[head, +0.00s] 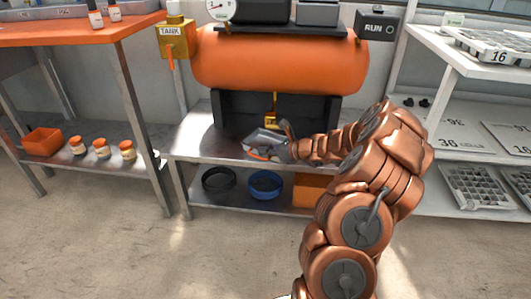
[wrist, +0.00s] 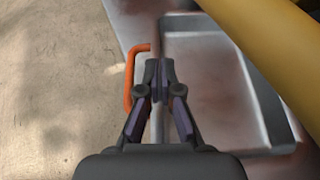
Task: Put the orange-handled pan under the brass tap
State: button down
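The orange-handled pan is a shallow grey metal pan (head: 262,137) on the bench's upper shelf under the orange tank. Its orange handle (wrist: 129,82) is on the left in the wrist view, beside my fingers. The brass tap (head: 271,118) hangs below the tank, just above and behind the pan. A large yellow-brass part, apparently the tap, crosses the upper right of the wrist view (wrist: 265,45). My gripper (wrist: 158,88) is shut on the pan's side wall, with the fingertips close together around it. In the head view my gripper (head: 284,150) partly hides the pan.
The lower shelf holds a black round pan (head: 218,179), a blue round pan (head: 265,184) and an orange bin (head: 312,190). Dark panels (head: 233,120) stand behind the tap. A rack with seed trays (head: 478,188) is at right. Open floor lies in front.

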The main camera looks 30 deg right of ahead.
jog(key=shift+f, duration=0.1)
jog(key=c, duration=1.8)
grip_release()
jog(key=o, duration=0.5)
